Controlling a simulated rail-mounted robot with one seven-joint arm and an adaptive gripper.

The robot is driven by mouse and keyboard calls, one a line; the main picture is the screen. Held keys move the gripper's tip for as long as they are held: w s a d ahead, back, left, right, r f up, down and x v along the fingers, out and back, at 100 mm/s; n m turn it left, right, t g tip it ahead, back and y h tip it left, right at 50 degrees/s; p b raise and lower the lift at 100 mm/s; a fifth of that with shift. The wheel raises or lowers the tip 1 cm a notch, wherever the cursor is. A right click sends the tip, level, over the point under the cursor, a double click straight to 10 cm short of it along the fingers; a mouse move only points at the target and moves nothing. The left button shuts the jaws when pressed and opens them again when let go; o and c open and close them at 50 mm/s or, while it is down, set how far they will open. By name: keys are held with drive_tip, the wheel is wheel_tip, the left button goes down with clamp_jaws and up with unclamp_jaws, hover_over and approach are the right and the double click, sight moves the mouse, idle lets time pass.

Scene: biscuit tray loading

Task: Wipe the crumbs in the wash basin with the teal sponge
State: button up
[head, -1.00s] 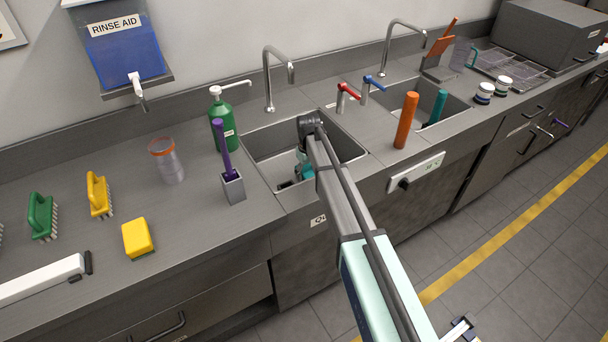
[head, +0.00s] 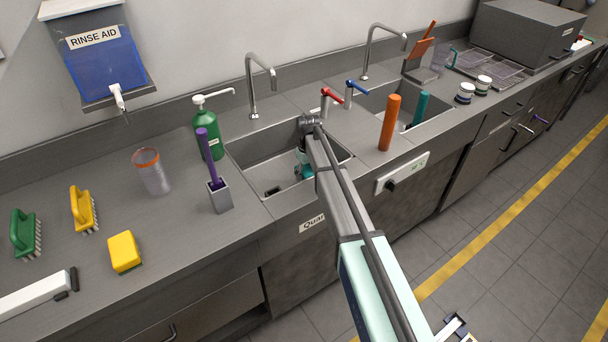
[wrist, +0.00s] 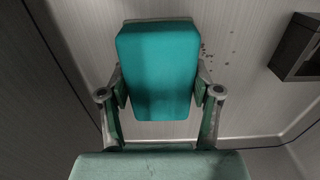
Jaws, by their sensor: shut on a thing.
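The teal sponge (wrist: 157,70) is held between the two fingers of my gripper (wrist: 160,100) in the wrist view. In the head view my gripper (head: 303,168) is down inside the near wash basin (head: 250,150), toward its right side, mostly hidden by my arm. Small dark crumbs (wrist: 232,58) lie scattered on the basin floor just right of the sponge's upper part, and some may be hidden beneath it. Whether the sponge touches the floor I cannot tell.
A dark square drain (wrist: 298,48) is at the wrist view's right. A faucet (head: 262,85) arches behind the basin. A green bottle (head: 208,132) and a grey holder with a purple-handled brush (head: 219,196) stand left of it. An orange cylinder (head: 390,122) stands to the right.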

sight(289, 182)
drive_tip(key=shift+a, duration=0.1)
drive_tip(key=shift+s+a+f, duration=0.1)
drive_tip(key=shift+s+a, duration=0.55)
drive_tip(key=shift+a, duration=0.15)
drive_tip(key=shift+s+a, duration=0.6)
drive_tip(key=shift+a, duration=0.2)
drive_tip(key=shift+s+a, duration=0.55)
drive_tip(key=shift+a, duration=0.3)
drive_tip(key=shift+s+a, duration=0.55)
drive_tip(key=shift+a, duration=0.3)
drive_tip(key=shift+w+d+r+p, duration=0.1)
drive_tip(key=shift+r+p, duration=1.4)
drive_tip(key=shift+r, duration=1.65)
drive_tip(key=shift+r+p, duration=0.7)
drive_tip(key=shift+r, duration=0.75)
drive_tip(key=shift+r, duration=0.1)
